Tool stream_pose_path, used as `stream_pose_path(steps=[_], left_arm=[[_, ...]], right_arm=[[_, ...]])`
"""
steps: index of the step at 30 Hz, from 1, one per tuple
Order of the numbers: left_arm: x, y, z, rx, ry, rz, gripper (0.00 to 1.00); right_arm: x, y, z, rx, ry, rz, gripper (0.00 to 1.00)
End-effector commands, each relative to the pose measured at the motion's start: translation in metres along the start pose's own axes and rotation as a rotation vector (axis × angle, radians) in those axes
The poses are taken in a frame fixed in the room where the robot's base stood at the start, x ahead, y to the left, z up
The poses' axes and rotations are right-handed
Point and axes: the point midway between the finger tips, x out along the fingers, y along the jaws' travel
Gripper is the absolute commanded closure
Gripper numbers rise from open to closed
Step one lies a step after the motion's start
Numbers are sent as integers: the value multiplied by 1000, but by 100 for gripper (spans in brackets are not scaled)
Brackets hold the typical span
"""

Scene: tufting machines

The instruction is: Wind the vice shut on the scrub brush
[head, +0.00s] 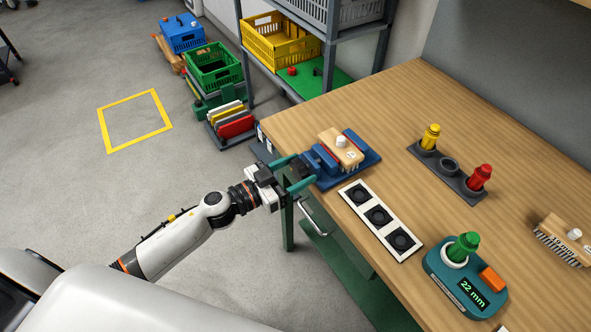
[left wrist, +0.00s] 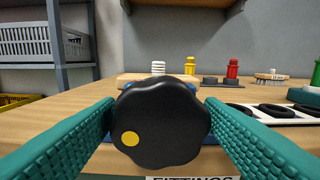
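The blue vice (head: 368,165) stands at the left end of the bench. The scrub brush (head: 349,155), a wooden block with a white knob on top, sits between its jaws. I cannot tell whether both jaws touch it. The vice's black lobed knob (left wrist: 160,122) has a yellow dot at its lower left and faces my left wrist camera. My left gripper (head: 306,167) is at the knob, its teal fingers spread on either side of it; in the left wrist view no clear grip shows. My right gripper is in neither view.
A white panel with black round pads (head: 378,216) lies right of the vice. Beyond are a grey holder with yellow and red pegs (head: 448,168), a teal gauge reading 22 mm (head: 466,280) and another brush (head: 563,240). A metal handle (head: 313,220) juts from the bench front.

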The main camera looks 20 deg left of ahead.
Motion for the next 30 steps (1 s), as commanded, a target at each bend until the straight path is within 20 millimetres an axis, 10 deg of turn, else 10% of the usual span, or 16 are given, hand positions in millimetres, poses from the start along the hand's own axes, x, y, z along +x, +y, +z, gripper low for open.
stream_pose_path(steps=[6, 30], left_arm=[[0, 0, 0, 0, 0, 0, 71], [0, -1, 1, 422, -1, 0, 71]], right_arm=[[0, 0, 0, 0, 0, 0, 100], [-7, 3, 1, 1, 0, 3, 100]])
